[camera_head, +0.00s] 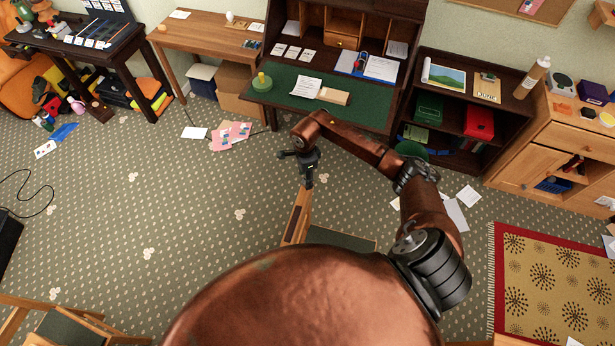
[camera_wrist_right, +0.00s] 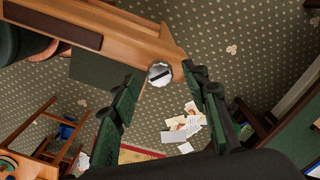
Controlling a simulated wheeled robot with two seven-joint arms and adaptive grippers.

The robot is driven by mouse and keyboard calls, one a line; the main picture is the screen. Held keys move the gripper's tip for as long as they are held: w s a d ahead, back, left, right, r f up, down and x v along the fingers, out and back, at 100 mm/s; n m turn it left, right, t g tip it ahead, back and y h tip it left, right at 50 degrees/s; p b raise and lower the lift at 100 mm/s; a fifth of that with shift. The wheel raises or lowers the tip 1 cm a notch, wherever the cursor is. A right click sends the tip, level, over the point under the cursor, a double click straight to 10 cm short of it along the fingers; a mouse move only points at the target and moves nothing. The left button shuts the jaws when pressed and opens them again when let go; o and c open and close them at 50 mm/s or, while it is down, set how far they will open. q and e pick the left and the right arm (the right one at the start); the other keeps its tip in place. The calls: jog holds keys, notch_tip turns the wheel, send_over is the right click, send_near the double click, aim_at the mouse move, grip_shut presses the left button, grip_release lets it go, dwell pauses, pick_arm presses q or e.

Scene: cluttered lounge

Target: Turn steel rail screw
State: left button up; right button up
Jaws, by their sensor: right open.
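The steel rail screw (camera_wrist_right: 159,74) is a round silvery head with a dark slot. It sits at the end of a wooden rail (camera_wrist_right: 135,42) in the right wrist view. My right gripper (camera_head: 308,183) points down over the chair's wooden rail (camera_head: 297,217) in the head view; the screw cannot be made out there. In the right wrist view its two green-padded fingers are open, one on each side of the screw, with gaps visible. My left gripper is not in view.
A desk with a green top (camera_head: 285,95) stands beyond the gripper. A dark shelf (camera_head: 460,105) is to its right. Papers lie on the carpet near both. The patterned carpet (camera_head: 190,210) is mostly clear at left.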

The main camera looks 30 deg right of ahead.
jog(key=shift+f, duration=0.85)
jog(key=shift+c, duration=0.4)
